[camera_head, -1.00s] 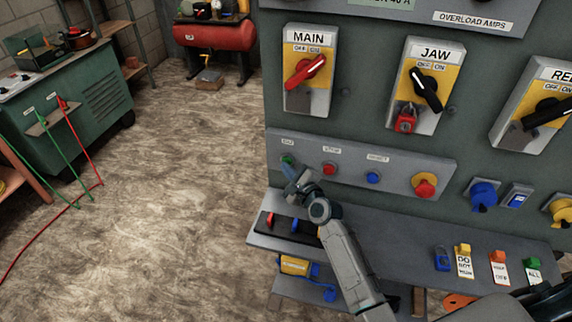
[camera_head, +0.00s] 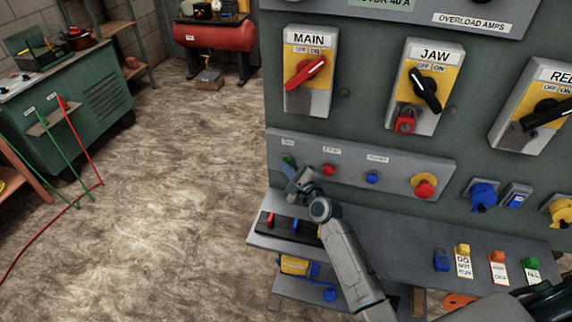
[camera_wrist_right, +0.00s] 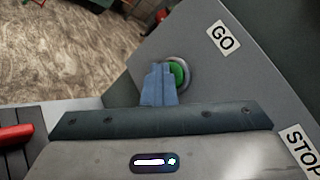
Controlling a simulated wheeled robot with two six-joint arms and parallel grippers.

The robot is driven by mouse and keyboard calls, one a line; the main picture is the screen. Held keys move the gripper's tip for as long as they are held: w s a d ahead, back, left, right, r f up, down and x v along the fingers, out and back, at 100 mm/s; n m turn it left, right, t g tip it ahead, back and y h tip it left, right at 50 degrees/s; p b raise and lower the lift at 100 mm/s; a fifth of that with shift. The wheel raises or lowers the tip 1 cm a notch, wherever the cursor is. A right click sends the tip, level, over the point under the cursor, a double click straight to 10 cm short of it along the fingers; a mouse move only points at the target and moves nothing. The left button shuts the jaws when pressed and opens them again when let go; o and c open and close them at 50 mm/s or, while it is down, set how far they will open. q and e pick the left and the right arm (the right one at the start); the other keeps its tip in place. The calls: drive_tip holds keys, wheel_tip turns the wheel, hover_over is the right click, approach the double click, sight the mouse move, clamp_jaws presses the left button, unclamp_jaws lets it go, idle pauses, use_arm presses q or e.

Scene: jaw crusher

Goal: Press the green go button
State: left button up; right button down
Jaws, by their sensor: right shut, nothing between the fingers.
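The green go button (camera_head: 288,159) sits at the left end of the grey button strip, under a small label. In the right wrist view the green button (camera_wrist_right: 178,74) shows in a metal ring beside the GO label (camera_wrist_right: 222,37). My right gripper (camera_head: 290,170) is shut and empty, its blue fingertips (camera_wrist_right: 158,84) at the button, covering its left part. I cannot tell whether the tips touch it or whether it is pressed in. My left gripper is not in view.
To the right on the strip are a red button (camera_head: 329,169), a blue button (camera_head: 373,177) and a red mushroom button (camera_head: 424,186) on yellow. Below is a shelf (camera_head: 375,237) with tags and a blue padlock (camera_head: 441,259). Rotary switches sit above.

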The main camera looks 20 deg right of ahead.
drive_tip(key=s+a, duration=0.1)
drive_tip(key=s+a+p, duration=0.1)
drive_tip(key=s, duration=0.1)
drive_tip(key=s+a, duration=0.1)
drive_tip(key=shift+s+a+f+p, duration=0.1)
drive_tip(key=shift+s+p, duration=0.2)
drive_tip(key=shift+s, duration=0.1)
idle(0.4)
